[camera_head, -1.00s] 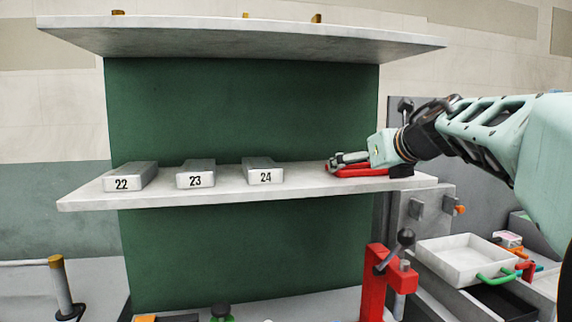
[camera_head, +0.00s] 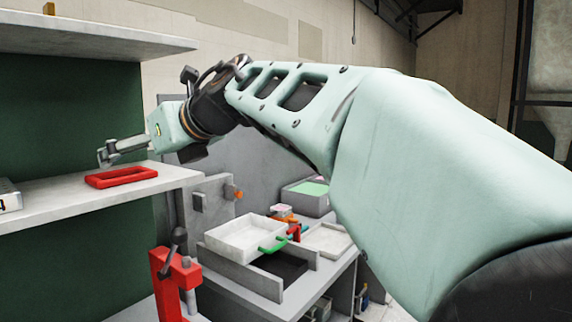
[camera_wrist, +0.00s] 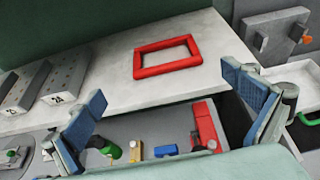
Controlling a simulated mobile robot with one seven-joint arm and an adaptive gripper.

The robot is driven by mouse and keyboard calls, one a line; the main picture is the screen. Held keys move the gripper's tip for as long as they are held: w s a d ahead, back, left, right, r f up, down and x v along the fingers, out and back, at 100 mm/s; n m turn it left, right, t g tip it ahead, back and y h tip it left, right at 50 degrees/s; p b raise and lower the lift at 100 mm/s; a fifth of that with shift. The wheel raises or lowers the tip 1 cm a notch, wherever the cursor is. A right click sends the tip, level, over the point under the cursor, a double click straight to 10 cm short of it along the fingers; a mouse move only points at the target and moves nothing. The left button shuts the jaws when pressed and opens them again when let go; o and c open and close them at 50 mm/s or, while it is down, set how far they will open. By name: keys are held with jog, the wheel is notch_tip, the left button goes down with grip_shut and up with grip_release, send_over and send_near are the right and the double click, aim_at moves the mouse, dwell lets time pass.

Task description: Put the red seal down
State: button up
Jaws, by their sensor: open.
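The red seal (camera_head: 121,177) is a flat rectangular ring. It lies flat on the pale shelf (camera_head: 60,206), near the shelf's right end. It also shows whole in the wrist view (camera_wrist: 167,57), with bare shelf inside and around it. My gripper (camera_head: 106,154) is above the seal in the head view, apart from it. In the wrist view its two blue-padded fingers (camera_wrist: 162,104) are spread wide with nothing between them, and the seal is beyond the fingertips.
Numbered grey blocks (camera_wrist: 57,84) stand on the shelf left of the seal. An upper shelf (camera_head: 90,38) overhangs. A red press with a lever (camera_head: 172,278) stands below the shelf. A white tray with a green handle (camera_head: 246,238) is at the right.

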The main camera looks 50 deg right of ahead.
notch_tip(320, 180, up, 7)
jog(key=a+m+t+h, duration=0.25)
jog(key=m+t, duration=0.25)
jog(key=m, duration=0.8)
jog(key=s+f+m+g+h, duration=0.2)
jog(key=s+f+m+g, duration=0.1)
jog(key=f+m, duration=0.65)
jog(key=s+f+m+g+h, duration=0.1)
jog(key=s+f+m+g, duration=0.2)
jog(key=f+m, duration=0.6)
jog(key=s+a+f+m+g+y, duration=0.2)
jog(key=s+a+f, duration=0.4)
jog(key=f, duration=0.3)
jog(key=s+a+f+m+g+y, duration=0.2)
jog(key=s+a+f+g, duration=0.3)
jog(key=f, duration=0.5)
jog(key=s+a+m, duration=0.1)
jog(key=s+a, duration=0.1)
jog(key=a, duration=0.1)
jog(key=shift+s+a+f+y, duration=0.2)
jog(key=shift+a+f+y, duration=0.1)
jog(key=shift+y, duration=0.05)
